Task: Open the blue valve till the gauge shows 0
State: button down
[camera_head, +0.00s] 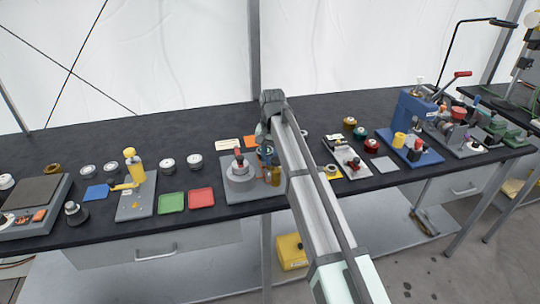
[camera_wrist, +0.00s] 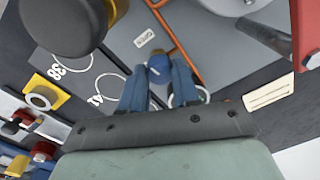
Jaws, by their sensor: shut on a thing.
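The blue valve (camera_wrist: 159,65) shows in the wrist view as a small blue knob between my fingertips, with a brownish part just beyond it. My gripper (camera_wrist: 159,78) is shut on it. A small label (camera_wrist: 145,38), perhaps reading OPEN, is on the grey plate (camera_wrist: 205,40) beside it. In the head view my gripper (camera_head: 267,148) is over the right side of the grey plate (camera_head: 235,194), and my arm hides part of the rig. A dark round body (camera_wrist: 65,22) at the wrist view's upper left may be the gauge.
On the same plate stands a round grey body with a red knob (camera_head: 238,153), close left of my gripper. A yellow-topped rig (camera_head: 135,170), a green tray (camera_head: 172,203) and a red tray (camera_head: 201,198) lie further left. A blue press (camera_head: 412,115) stands right.

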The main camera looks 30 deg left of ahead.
jog(key=shift+m, duration=0.9)
jog(key=c, duration=0.8)
grip_release()
jog(key=r, duration=1.3)
jog(key=shift+d+r, duration=0.25)
jog(key=shift+r, duration=0.15)
